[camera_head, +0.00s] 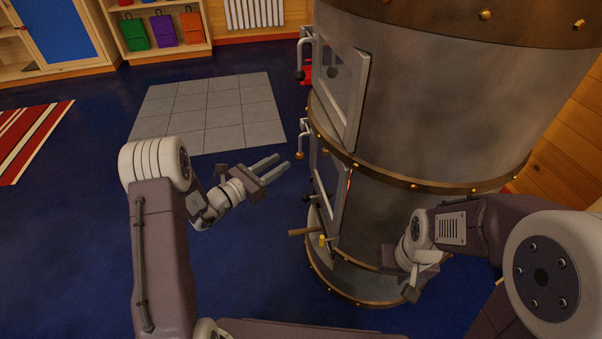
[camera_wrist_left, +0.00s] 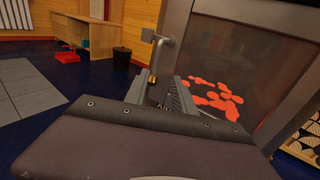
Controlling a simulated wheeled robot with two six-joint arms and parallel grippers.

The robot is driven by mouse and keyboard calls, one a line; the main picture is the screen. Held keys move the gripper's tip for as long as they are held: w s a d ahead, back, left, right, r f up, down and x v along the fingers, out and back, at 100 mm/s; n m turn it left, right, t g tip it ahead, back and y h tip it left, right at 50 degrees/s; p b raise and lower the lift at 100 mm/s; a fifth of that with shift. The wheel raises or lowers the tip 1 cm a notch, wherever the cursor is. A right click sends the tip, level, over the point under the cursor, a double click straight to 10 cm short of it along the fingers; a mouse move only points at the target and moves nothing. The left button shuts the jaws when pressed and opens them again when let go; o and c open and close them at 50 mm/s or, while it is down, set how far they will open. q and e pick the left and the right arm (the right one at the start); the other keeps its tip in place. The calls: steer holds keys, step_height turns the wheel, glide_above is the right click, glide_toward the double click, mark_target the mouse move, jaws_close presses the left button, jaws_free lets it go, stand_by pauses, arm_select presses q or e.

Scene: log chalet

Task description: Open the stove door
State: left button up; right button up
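The stove (camera_head: 440,110) is a tall grey metal cylinder with brass-riveted bands. Its upper glass door (camera_head: 353,95) and lower glass door (camera_head: 322,185) face left. A bent metal latch handle with a brass knob (camera_head: 300,155) sticks out at the lower door's top left. The left wrist view shows this handle (camera_wrist_left: 165,50) just beyond the fingers, beside a framed glass door (camera_wrist_left: 245,60) with red embers behind it. My left gripper (camera_head: 282,162) is open and empty, its fingertips just short of the handle. My right gripper (camera_head: 408,285) hangs low by the stove's front; its fingers are unclear.
A wooden handle (camera_head: 302,232) and a yellow knob (camera_head: 322,240) project from the stove's lower part. Grey floor tiles (camera_head: 210,110) and blue floor lie open to the left. Shelves with coloured bags (camera_head: 165,30) stand at the back.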

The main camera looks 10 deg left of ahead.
mark_target(297, 158)
arm_select(q)
steer(key=shift+t, duration=0.3)
steer(key=b+x, duration=0.2)
steer(key=x, duration=0.2)
steer(key=b+x, duration=0.3)
steer(key=x, duration=0.2)
steer(key=shift+w+a+f, duration=0.2)
steer(key=shift+a, duration=0.1)
jaws_close()
stand_by(0.8)
